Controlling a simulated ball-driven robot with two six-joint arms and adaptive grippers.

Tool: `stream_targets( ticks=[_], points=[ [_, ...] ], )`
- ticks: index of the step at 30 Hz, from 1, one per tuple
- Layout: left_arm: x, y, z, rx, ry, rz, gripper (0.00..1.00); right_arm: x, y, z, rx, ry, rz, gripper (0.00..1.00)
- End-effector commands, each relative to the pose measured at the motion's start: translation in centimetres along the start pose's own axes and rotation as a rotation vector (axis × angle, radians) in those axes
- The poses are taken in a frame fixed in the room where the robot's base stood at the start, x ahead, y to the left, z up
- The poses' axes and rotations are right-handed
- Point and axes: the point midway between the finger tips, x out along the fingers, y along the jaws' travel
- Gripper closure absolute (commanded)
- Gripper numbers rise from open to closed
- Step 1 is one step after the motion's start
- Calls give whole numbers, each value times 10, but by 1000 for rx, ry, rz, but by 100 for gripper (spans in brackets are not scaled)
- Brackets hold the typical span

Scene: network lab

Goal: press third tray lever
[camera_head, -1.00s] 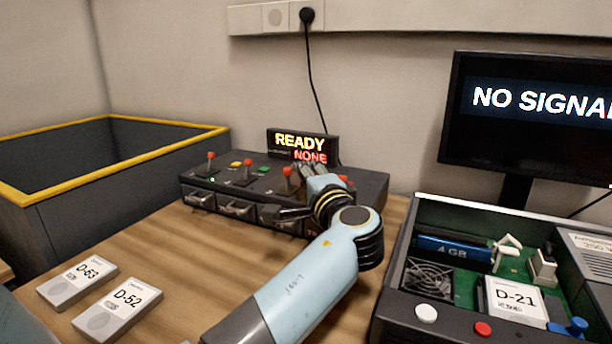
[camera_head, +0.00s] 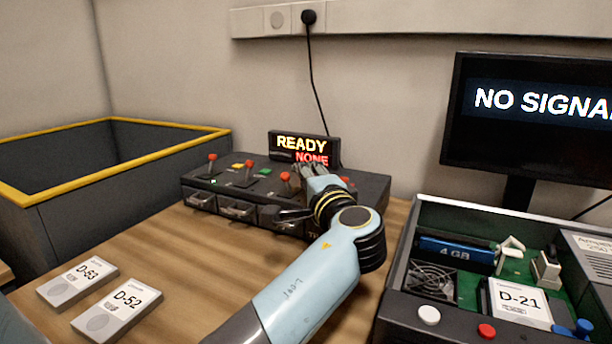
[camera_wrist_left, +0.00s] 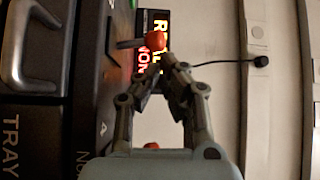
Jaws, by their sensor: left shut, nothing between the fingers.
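The third tray lever (camera_head: 286,178), with a red ball knob, stands on the dark control box (camera_head: 365,190). In the left wrist view its knob (camera_wrist_left: 155,40) is just beyond the fingertips; I cannot tell whether they touch. My left gripper (camera_head: 303,171) is shut and empty, right beside this lever and over the box top. It also shows shut in the left wrist view (camera_wrist_left: 172,68). The first lever (camera_head: 212,158) and second lever (camera_head: 249,165) stand to the left. A fourth red knob (camera_head: 345,180) is partly hidden behind my wrist. My right gripper is not in view.
A sign (camera_head: 304,148) behind the box reads READY and NONE. Several trays with handles (camera_head: 237,210) line its front. A yellow-rimmed bin (camera_head: 120,165) stands left, an open computer case (camera_head: 410,262) right. Units D-53 (camera_head: 77,282) and D-52 (camera_head: 117,308) lie on the table.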

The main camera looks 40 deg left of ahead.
Motion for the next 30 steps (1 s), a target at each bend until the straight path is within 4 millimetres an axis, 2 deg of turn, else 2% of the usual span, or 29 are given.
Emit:
stream_targets(
  ticks=[15,21,30],
  points=[
    [3,-85,-3,-4,-1,-1,100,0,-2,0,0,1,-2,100],
    [4,-97,-3,-2,0,0,100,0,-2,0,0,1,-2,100],
    [4,-98,-3,-1,0,0,100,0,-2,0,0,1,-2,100]
  ],
)
